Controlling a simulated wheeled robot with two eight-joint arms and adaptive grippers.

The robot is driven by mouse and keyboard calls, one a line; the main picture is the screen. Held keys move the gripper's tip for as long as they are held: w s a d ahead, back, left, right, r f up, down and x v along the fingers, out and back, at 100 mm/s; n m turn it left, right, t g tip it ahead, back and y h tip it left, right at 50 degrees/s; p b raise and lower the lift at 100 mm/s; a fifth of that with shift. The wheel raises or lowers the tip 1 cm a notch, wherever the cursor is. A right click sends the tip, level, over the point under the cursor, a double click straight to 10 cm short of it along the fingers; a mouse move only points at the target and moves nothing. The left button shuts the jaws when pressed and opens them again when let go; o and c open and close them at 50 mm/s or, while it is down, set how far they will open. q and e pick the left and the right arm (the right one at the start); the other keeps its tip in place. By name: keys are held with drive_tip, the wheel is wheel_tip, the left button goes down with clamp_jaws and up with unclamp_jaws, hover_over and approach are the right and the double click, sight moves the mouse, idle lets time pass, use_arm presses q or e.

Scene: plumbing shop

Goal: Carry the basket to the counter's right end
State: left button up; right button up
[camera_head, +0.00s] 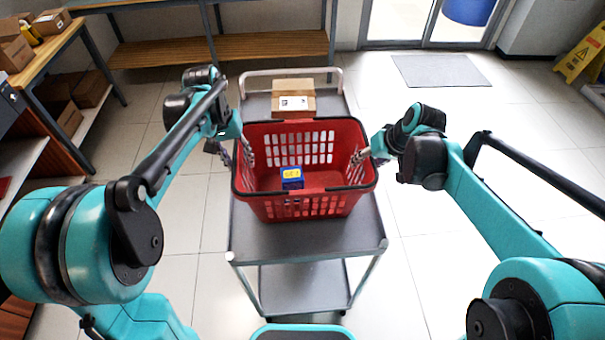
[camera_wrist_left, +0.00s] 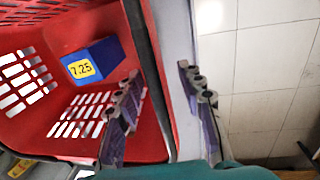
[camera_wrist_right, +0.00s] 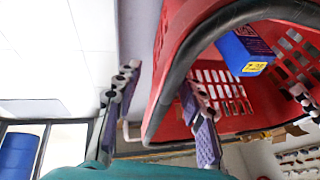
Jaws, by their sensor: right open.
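The red basket (camera_head: 305,207) with black handles stands upright on a grey cart (camera_head: 250,240). A blue box with a yellow label (camera_head: 292,178) lies inside it, also seen in the left wrist view (camera_wrist_left: 100,58) and right wrist view (camera_wrist_right: 243,52). My left gripper (camera_head: 236,150) is at the basket's left rim, open, one finger inside the basket and one outside. My right gripper (camera_head: 364,157) is at the right rim, open, its fingers likewise on either side of the wall. I cannot make out a counter's right end.
A cardboard box (camera_head: 293,98) sits on the cart behind the basket. A wooden-topped bench (camera_head: 45,45) with boxes stands at the left, a wooden shelf rack (camera_head: 165,52) at the back. A yellow floor sign (camera_head: 582,55) stands at the far right. The floor right of the cart is clear.

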sight(236, 151)
use_arm(q)
drive_tip(key=shift+f, duration=0.25)
use_arm(e)
drive_tip(key=shift+w+f, duration=0.1)
drive_tip(key=shift+f, duration=0.15)
use_arm(q)
clamp_jaws()
use_arm(e)
clamp_jaws()
drive_tip(key=shift+r, duration=0.1)
